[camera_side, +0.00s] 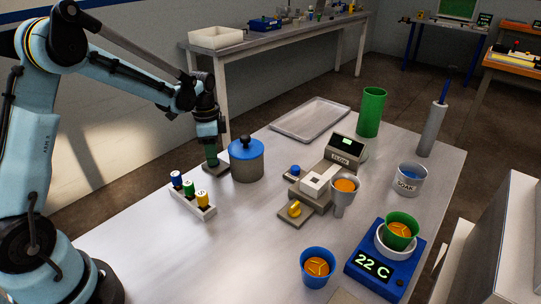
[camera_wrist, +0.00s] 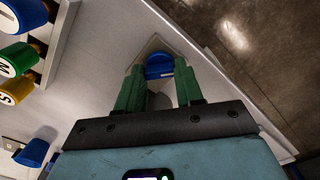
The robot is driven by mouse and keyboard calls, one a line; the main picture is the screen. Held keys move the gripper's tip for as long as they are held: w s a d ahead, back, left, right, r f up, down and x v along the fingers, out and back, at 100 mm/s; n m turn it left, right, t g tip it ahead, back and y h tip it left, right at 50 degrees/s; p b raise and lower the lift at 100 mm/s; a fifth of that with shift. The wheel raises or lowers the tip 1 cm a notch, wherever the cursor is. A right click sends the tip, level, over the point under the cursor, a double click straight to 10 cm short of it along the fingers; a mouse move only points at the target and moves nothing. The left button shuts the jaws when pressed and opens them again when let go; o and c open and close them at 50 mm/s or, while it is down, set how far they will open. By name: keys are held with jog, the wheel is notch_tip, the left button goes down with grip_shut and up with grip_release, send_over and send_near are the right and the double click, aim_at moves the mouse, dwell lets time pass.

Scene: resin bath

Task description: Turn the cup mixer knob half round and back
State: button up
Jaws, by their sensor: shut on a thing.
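My gripper (camera_wrist: 160,70) points down, with its green fingers on either side of a small blue knob (camera_wrist: 160,62). It is shut on this knob, whose lower part is partly hidden by the fingers. The knob stands on a small grey base plate (camera_wrist: 148,47), flat on the table. In the side view my gripper (camera_side: 211,158) is low over the same plate (camera_side: 216,171), left of the blue-lidded grey pot (camera_side: 247,164); the fingers hide the knob there. No label shows on the plate, and I cannot read the knob's angle.
A rack (camera_side: 194,203) with blue, green and yellow capped items stands close by in front. The blue-lidded pot is close on the right. The left front table is clear.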

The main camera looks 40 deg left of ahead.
jog(key=m, duration=0.4)
jog(key=shift+m, duration=2.3)
jog(key=o, duration=1)
jog(key=shift+o, duration=0.2)
notch_tip(320, 180, up, 12)
